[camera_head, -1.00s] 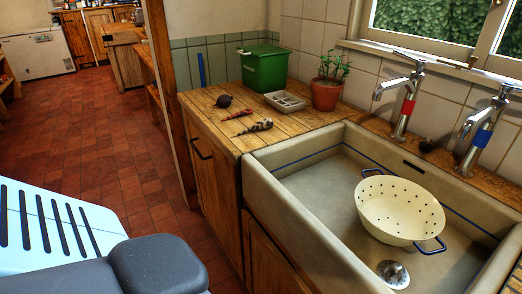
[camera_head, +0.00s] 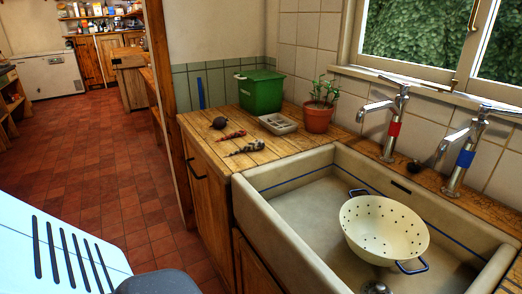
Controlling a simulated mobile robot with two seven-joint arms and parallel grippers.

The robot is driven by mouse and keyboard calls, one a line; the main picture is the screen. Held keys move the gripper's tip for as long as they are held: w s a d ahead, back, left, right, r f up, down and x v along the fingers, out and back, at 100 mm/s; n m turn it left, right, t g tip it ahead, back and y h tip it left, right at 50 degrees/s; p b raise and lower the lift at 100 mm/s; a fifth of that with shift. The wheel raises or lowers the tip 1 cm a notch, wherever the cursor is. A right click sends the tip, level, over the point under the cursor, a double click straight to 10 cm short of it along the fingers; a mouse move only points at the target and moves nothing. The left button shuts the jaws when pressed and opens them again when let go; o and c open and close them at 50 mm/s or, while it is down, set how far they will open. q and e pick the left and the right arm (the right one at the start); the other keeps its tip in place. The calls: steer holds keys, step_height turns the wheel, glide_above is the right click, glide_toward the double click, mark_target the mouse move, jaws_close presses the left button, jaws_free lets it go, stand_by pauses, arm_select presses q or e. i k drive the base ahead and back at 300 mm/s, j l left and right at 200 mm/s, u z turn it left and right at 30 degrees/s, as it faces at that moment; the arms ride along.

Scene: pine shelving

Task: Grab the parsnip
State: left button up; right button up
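Three small vegetable-like items lie on the wooden counter left of the sink. The nearest, a pale tapered root with dark bands (camera_head: 245,149), looks most like the parsnip, though it is too small to be sure. Just behind it lies a reddish tapered root (camera_head: 231,136), and behind that a dark round one (camera_head: 219,122). All three lie free on the wood. Neither of my grippers is in view.
A green lidded bin (camera_head: 260,92), grey tray (camera_head: 277,124) and potted plant (camera_head: 319,116) stand behind the roots. The sink (camera_head: 295,198) holds a cream colander (camera_head: 383,228) under two taps. Tiled floor (camera_head: 110,165) is clear left of the counter.

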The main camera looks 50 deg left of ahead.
mark_target(256, 145)
steer(key=l, duration=0.45)
steer(key=u, duration=1.65)
steer(key=i+l, duration=0.05)
